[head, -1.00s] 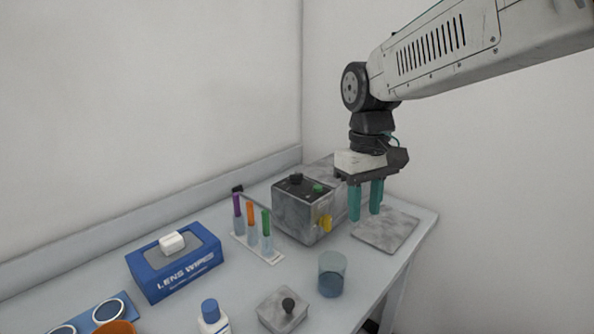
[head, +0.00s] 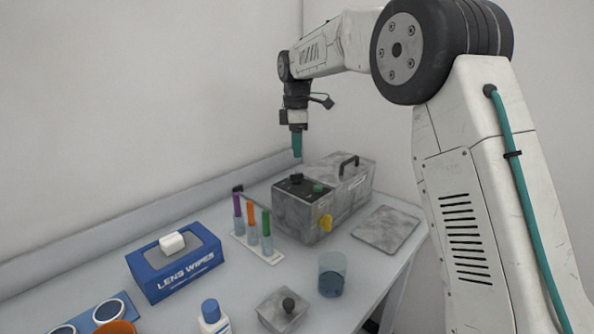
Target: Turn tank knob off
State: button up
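A grey metal tank (head: 300,214) stands at the back of the table. On its dark top panel are a black knob (head: 296,178) and a green knob or button (head: 319,187). A yellow tap-like part (head: 326,223) sticks out of its front. I cannot tell from the picture which of these is named the tank knob. My gripper (head: 297,152) points down above and behind the black knob's place in the picture, apart from the tank. Its teal fingers overlap edge-on, so their gap is hidden. I see nothing held.
A rack of test tubes (head: 264,252) stands left of the tank. A grey box with a handle (head: 348,180) adjoins it behind. A flat grey plate (head: 386,229) lies right. A beaker (head: 332,274), lens wipes box (head: 175,264), bottle (head: 212,318) and knobbed block (head: 283,311) stand nearer.

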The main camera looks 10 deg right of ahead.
aim_at(297, 174)
notch_tip(297, 174, down, 8)
jog(key=shift+r, duration=0.15)
dwell(0.3)
grip_shut()
